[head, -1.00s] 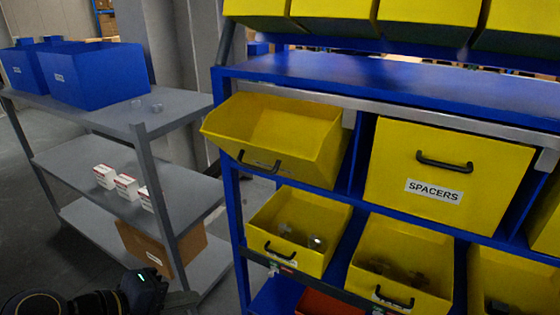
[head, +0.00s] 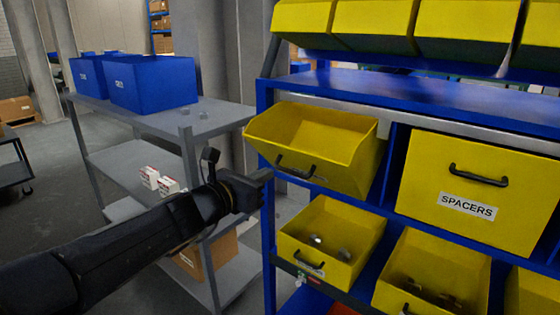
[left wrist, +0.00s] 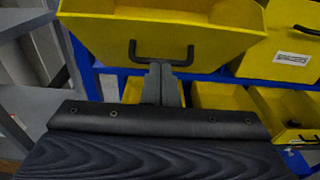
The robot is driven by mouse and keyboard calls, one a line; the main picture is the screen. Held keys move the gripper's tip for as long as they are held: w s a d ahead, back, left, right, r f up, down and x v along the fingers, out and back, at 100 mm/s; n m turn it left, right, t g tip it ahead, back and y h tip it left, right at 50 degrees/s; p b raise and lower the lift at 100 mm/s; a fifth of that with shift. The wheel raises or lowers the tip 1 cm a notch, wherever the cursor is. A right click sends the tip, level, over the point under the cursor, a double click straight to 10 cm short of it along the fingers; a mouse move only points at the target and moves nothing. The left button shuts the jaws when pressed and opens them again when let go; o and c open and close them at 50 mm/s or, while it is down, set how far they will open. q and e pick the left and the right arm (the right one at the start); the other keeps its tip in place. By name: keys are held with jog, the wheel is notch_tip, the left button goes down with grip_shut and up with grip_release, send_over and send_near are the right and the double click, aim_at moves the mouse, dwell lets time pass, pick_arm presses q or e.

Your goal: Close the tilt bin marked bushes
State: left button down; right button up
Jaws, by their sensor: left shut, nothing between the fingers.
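A yellow tilt bin (head: 316,140) is tipped open at the left end of the blue rack's upper bin row, with a black handle (head: 295,169) on its front. No marking can be read on it from here. In the left wrist view the same bin (left wrist: 150,38) fills the top, its handle (left wrist: 161,55) just beyond the fingers. My left gripper (head: 268,174) is shut and empty, just left of the bin's front. The fingers also show in the left wrist view (left wrist: 162,75), below the handle; contact cannot be told. My right gripper is not in view.
A closed yellow bin marked SPACERS (head: 478,195) is to the right. Open yellow bins (head: 330,240) holding small parts sit below. A grey shelf (head: 195,125) with blue boxes (head: 152,83) stands at the left. More yellow bins (head: 375,25) hang above.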

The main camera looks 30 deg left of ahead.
pick_arm(q)
jog(key=shift+w+d+r+p, duration=0.1)
jog(key=shift+w+r+p, duration=0.25)
jog(key=shift+w, duration=0.6)
jog(key=shift+w+d+r+p, duration=0.15)
jog(key=shift+w+r, duration=0.35)
jog(key=shift+w, duration=0.45)
jog(key=shift+w+r+p, duration=0.25)
jog(key=shift+w+r, duration=0.15)
jog(key=shift+w, duration=0.55)
